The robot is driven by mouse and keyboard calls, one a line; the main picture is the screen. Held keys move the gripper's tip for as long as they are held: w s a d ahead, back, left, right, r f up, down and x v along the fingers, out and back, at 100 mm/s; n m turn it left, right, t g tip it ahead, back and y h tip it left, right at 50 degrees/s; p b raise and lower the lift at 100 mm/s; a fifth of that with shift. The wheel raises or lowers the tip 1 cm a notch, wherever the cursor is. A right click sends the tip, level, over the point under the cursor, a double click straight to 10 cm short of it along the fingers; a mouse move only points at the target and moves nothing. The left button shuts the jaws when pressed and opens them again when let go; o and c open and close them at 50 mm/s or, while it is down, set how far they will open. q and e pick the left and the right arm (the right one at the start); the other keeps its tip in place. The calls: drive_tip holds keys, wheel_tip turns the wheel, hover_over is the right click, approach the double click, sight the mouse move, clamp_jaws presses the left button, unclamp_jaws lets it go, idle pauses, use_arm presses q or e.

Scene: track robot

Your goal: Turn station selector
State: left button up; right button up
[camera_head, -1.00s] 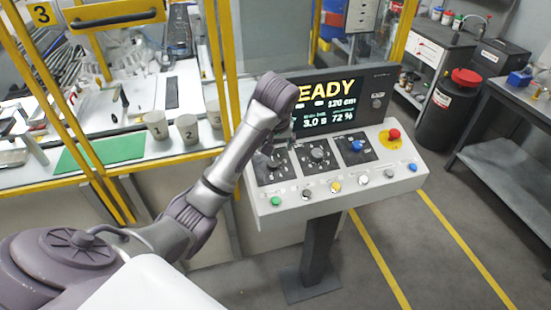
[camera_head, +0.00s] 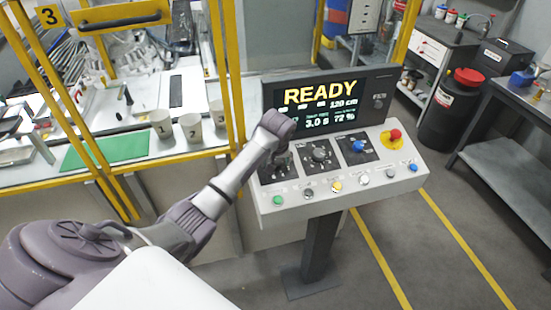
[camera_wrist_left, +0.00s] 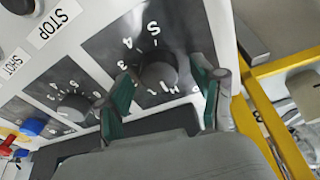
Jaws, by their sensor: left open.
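The left-most dial, a dark round knob on a black plate with white marks, sits on the sloping control panel (camera_head: 300,204); I take it as the station selector. In the left wrist view this knob (camera_wrist_left: 158,75) is ringed by numbers and letters. My left gripper (camera_wrist_left: 165,72) is open, with one green-padded finger on each side of the knob. I cannot tell whether the fingers touch it. In the head view my left wrist hangs over this dial and hides part of it. My right gripper is not in view.
A second dial (camera_head: 319,155), a blue knob (camera_head: 358,146) and a red mushroom button (camera_head: 395,135) sit to the right. Several push buttons line the front edge. The screen (camera_head: 320,102) behind reads READY. A yellow-framed enclosure (camera_head: 226,70) stands left.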

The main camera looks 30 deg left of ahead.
use_arm(q)
drive_tip(key=shift+f, duration=0.1)
drive_tip(key=c, duration=1.1)
drive_tip(key=shift+c, duration=0.2)
